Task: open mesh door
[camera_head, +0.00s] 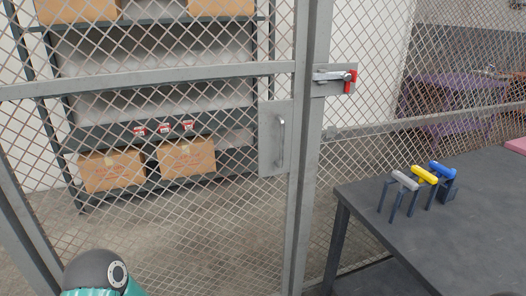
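The mesh door (150,82) fills the left and middle of the head view and looks shut against the grey post (312,170). A grey plate with an upright handle (281,142) sits on its right edge. Above and right of it is a metal latch with a red part (349,80), on the post. The latch bar lies roughly level; I cannot tell if it is locked. A dark and teal part of my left arm shows at the bottom left, well below the handle. Neither gripper shows.
A dark table (465,205) stands at the right, close to the post, with grey, yellow and blue T-handled tools (424,176) in a holder. Behind the mesh, shelves hold cardboard boxes (112,170). The floor behind the door is clear.

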